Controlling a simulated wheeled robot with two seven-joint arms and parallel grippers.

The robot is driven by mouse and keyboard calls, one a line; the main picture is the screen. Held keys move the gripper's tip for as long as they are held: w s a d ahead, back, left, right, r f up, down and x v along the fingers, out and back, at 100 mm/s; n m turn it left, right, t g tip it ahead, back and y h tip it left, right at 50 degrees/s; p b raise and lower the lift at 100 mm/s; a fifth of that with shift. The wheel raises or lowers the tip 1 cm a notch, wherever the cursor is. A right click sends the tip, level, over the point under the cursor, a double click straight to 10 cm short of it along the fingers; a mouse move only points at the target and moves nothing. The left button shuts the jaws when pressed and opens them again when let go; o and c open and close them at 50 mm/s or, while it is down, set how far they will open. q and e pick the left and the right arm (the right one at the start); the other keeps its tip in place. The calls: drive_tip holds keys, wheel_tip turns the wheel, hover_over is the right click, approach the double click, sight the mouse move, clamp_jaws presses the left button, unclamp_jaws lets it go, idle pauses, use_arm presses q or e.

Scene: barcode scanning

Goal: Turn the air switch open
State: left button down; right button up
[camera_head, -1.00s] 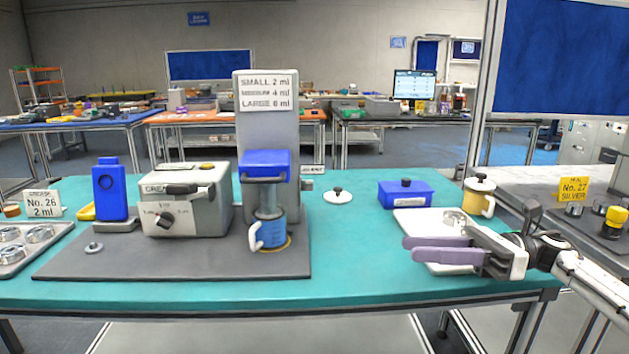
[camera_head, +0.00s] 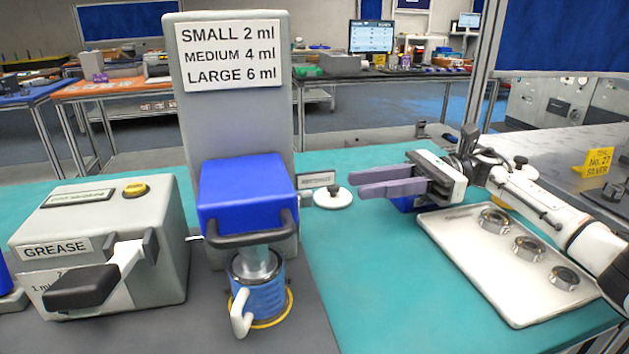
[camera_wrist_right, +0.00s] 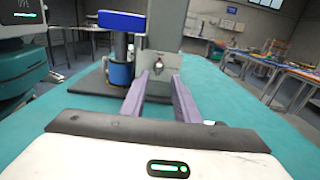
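The air switch (camera_wrist_right: 158,65) appears in the right wrist view as a small knob or lever on a grey plate on the side of the dispenser. In the head view that side is mostly turned away; a small labelled plate (camera_head: 315,180) sticks out there. My right gripper (camera_head: 358,183) is open and empty, its purple fingers pointing left toward the dispenser's side. In the right wrist view the switch lies ahead, between the two fingertips (camera_wrist_right: 160,77), apparently without contact. My left gripper is not in view.
The dispenser has a blue head (camera_head: 248,190) with a blue cup (camera_head: 262,298) below it. A grease box (camera_head: 100,240) stands left. A white lid (camera_head: 333,199) lies near the right fingers. A white tray (camera_head: 465,262) holds metal rings. The teal table (camera_head: 350,290) is clear in front.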

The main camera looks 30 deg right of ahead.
sight(303, 200)
drive_tip(key=p+x, duration=0.1)
drive_tip(key=x, duration=0.7)
drive_tip(key=shift+a+p, duration=0.35)
clamp_jaws()
